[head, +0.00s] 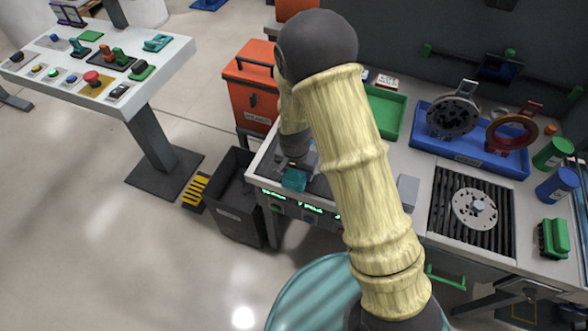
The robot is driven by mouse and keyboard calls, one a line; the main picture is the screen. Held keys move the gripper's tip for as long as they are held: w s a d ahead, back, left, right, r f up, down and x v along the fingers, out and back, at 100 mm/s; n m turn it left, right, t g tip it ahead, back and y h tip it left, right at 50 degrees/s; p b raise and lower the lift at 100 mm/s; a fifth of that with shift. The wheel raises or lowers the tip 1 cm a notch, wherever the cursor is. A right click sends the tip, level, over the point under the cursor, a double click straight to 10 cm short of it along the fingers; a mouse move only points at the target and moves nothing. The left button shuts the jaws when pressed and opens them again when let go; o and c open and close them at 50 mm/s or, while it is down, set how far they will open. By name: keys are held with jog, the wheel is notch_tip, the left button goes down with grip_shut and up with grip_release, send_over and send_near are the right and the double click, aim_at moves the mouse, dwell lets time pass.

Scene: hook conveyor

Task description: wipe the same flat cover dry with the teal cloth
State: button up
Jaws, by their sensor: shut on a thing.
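My gripper (297,166) is at the left end of the workbench, partly hidden behind my own arm. It is shut on the teal cloth (294,181), a small folded piece just below the fingers. The cloth is over a dark recessed area near the bench's front edge; I cannot tell whether it touches the surface there. I cannot make out a flat cover under the cloth. A round pale metal disc with holes (475,208) lies flat on a dark ribbed rack at the right, well away from my gripper; I cannot tell whether it is the cover.
A blue tray (470,158) holds upright round parts at the back right. A green tray (384,113) is behind my arm. A grey block (408,192) stands right of my arm. A dark bin (234,205) and an orange cabinet (250,88) stand left of the bench.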

jog(key=shift+s+d+f, duration=0.1)
jog(key=shift+s+d, duration=0.15)
jog(key=shift+d, duration=0.3)
jog(key=shift+s+d+f, duration=0.1)
jog(key=shift+s+d, duration=0.1)
jog(key=shift+d, duration=0.3)
jog(key=shift+w+a+r, duration=0.1)
jog(key=shift+w+a, duration=0.1)
jog(key=shift+a, duration=0.35)
jog(key=shift+w+a, duration=0.2)
jog(key=shift+a, duration=0.3)
jog(key=shift+w+a+r+p, duration=0.15)
jog(key=shift+w+a, duration=0.1)
jog(key=shift+a, duration=0.3)
jog(key=shift+w+a+f+p, duration=0.1)
jog(key=shift+w+a+p, duration=0.1)
jog(key=shift+a, duration=0.35)
